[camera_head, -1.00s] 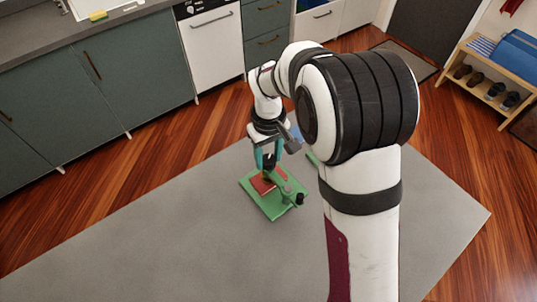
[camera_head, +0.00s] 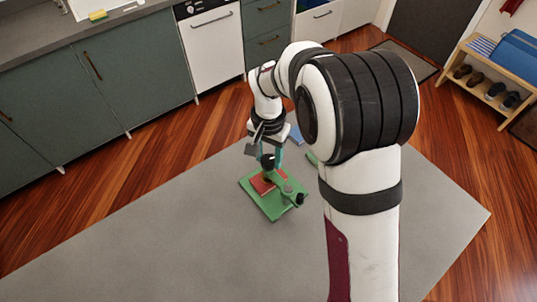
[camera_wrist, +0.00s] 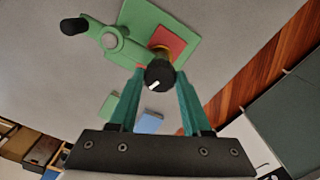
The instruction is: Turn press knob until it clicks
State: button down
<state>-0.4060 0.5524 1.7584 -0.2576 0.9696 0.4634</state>
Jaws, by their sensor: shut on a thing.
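The press has a green base (camera_head: 270,208) with a red plate (camera_head: 262,185) on it, standing on the grey surface. A green arm with a black-tipped handle (camera_head: 299,199) reaches over its right side. In the wrist view the press knob (camera_wrist: 159,75) is round and black with a white mark, above the red plate (camera_wrist: 168,43). My gripper (camera_head: 270,164) is above the press, pointing down. Its teal fingers (camera_wrist: 161,80) are on both sides of the knob, closed on it. The exact finger contact is partly hidden.
A blue block (camera_head: 296,135) and a small green piece (camera_head: 312,157) lie on the grey surface beyond the press, partly hidden by my arm. The grey surface (camera_head: 150,240) is clear to the left and front. Cabinets (camera_head: 128,85) stand behind.

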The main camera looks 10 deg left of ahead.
aim_at(268, 159)
jog(key=m, duration=0.4)
jog(key=shift+m, duration=1.8)
jog(key=shift+c, duration=1.8)
grip_release()
notch_tip(268, 159, up, 16)
jog(key=shift+f, duration=0.1)
